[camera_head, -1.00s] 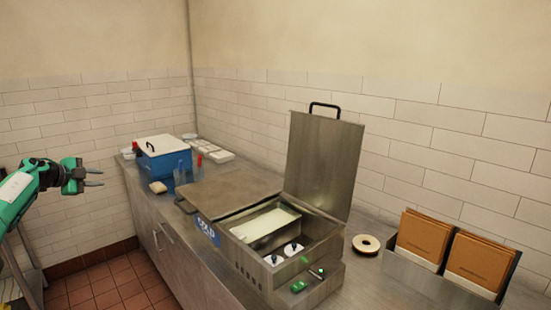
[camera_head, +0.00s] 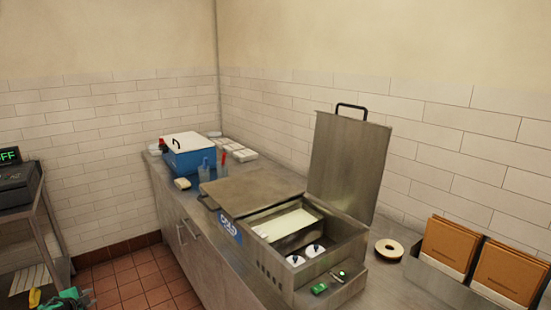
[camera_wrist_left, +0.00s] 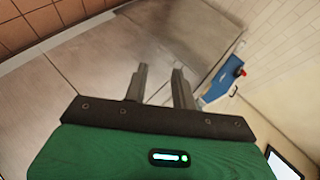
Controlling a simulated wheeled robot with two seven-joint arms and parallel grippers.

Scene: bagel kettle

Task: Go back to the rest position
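My left gripper shows in the wrist view (camera_wrist_left: 158,80), its two dark fingers apart with nothing between them. In the head view only a green and dark part of my left arm shows at the bottom left corner, low beside the counter and apart from it. My right gripper is in neither view.
A steel counter (camera_head: 262,181) runs along the wall. It carries a blue box with a white lid (camera_head: 191,157), a steel cold unit (camera_head: 275,275) with one lid raised, a round roll (camera_head: 389,249) and brown folders (camera_head: 449,243). A dark device (camera_head: 17,186) stands on a left-hand cart.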

